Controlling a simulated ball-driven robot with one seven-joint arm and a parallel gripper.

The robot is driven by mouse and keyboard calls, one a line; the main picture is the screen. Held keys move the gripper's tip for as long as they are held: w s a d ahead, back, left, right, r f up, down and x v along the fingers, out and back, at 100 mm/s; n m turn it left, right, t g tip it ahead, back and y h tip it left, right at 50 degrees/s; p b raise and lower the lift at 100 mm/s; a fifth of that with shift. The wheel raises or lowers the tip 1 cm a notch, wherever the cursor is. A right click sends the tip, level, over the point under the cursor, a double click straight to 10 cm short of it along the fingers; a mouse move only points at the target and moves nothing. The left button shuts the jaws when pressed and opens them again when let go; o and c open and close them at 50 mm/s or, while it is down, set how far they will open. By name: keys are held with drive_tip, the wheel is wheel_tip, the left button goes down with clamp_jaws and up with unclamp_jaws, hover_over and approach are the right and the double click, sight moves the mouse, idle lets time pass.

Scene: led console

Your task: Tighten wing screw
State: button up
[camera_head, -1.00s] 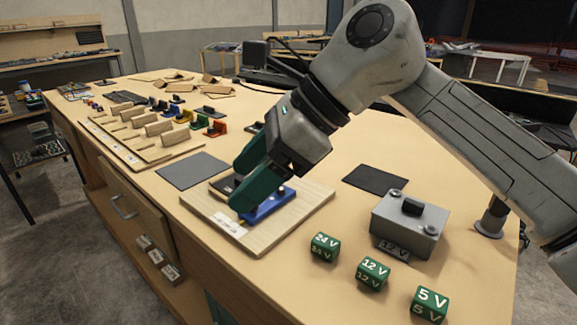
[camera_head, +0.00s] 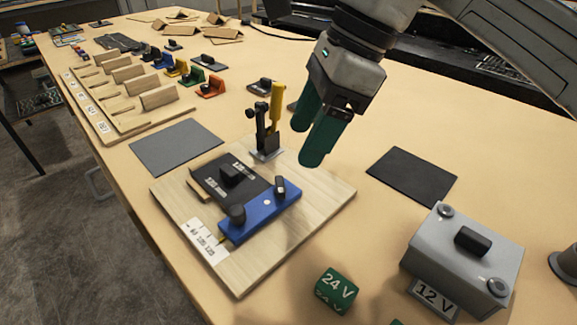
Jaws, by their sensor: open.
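A wooden board (camera_head: 325,200) lies on the bench with a blue bar (camera_head: 258,217) on it. The blue bar lies along the edge of a black plate (camera_head: 215,172) marked with white print. Two dark knobs stand on the bar: a small upright one (camera_head: 280,186) near its right end and a rounder one (camera_head: 236,214) near its left end. I cannot tell for sure which is the wing screw or how tight either is. My gripper (camera_head: 309,138), with green fingers, is open and empty. It is above and behind the bar, apart from both knobs.
A toggle clamp with a yellow handle (camera_head: 277,104) stands at the board's back, close to my fingers. A grey 12 V box (camera_head: 463,255) and a green 24 V cube (camera_head: 336,290) are at front right. Dark mats lie left (camera_head: 177,145) and right (camera_head: 412,175).

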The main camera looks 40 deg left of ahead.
sight(281, 183)
drive_tip(key=x, duration=0.8)
drive_tip(key=shift+r, duration=0.1)
drive_tip(key=c, duration=1.1)
